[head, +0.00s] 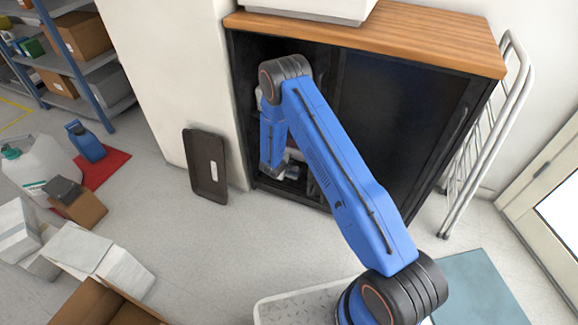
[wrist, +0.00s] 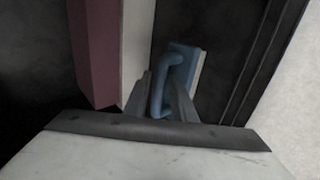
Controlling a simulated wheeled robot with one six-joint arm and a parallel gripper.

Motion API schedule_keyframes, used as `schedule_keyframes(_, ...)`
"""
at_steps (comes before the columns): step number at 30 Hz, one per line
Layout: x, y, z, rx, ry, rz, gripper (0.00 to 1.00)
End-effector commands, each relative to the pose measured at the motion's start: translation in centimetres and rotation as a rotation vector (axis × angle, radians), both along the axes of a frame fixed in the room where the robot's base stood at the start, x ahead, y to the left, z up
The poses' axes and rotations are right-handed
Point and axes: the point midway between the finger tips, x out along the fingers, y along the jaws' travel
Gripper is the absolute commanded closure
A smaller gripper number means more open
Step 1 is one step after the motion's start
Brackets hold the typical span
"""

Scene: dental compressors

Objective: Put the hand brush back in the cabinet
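The hand brush (wrist: 180,62) is blue with a pale edge and a looped handle; it shows in the wrist view. My gripper (wrist: 162,92) has one grey finger on each side of the handle, close against it, and appears shut on it. The cabinet (head: 400,115) is black with a wooden top, in the head view. Its left part is open and dark inside, and its right part is covered by a dark panel. My arm reaches into the open left part, with my gripper (head: 286,172) low down near the cabinet floor. The brush is hard to make out in the head view.
A dark red and white block (wrist: 95,50) stands left of the brush in the wrist view. A dark tray (head: 207,165) leans on the wall left of the cabinet. A folded white rack (head: 485,135) stands right. Boxes (head: 95,258) lie on the left floor.

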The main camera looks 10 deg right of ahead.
Motion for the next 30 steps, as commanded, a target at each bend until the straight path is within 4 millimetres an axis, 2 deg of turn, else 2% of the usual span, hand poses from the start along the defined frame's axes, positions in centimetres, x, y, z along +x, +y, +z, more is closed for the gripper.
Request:
schedule_keyframes(14,-0.2,0.2,0.3,0.001,0.002,0.001,0.68)
schedule_keyframes(19,-1.4,1.1,2.0,0.001,0.000,0.001,0.68)
schedule_keyframes(30,-5.4,4.1,6.8,0.001,0.000,0.001,0.68)
